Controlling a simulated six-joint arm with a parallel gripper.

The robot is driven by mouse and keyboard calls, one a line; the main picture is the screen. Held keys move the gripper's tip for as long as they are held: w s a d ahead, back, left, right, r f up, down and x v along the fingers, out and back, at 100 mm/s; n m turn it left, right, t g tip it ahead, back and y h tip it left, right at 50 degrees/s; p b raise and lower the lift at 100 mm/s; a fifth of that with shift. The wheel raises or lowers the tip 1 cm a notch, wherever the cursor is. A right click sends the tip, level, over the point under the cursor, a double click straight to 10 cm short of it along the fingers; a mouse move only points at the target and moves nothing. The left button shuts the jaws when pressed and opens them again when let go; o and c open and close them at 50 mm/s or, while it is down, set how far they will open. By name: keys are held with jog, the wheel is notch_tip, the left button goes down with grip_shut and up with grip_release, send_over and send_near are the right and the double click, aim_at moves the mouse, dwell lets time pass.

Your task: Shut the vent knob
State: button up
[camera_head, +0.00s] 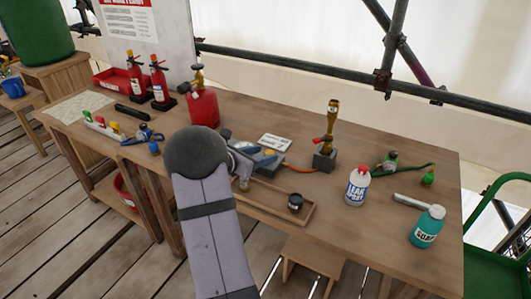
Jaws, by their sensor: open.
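A brass torch-like fitting (333,122) stands upright in a dark block on the workbench, right of centre. A small red knob or lever (319,140) shows low on its left side. A red gas canister (203,106) with a brass valve (197,76) on top stands behind my arm. I cannot tell for certain which part is the vent knob, or how far it is turned. My gripper (243,170) is partly hidden by my own arm, low over the bench, left of the brass fitting. It is open, and no held object shows.
A blue-grey device (264,158) and an orange hose (300,168) lie near my gripper. A wooden tray (271,205) holds a dark jar (295,203). Red extinguishers (159,82) stand at back left.

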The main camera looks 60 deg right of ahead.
jog(key=shift+x, duration=1)
jog(key=c, duration=1.1)
jog(key=shift+o, duration=0.2)
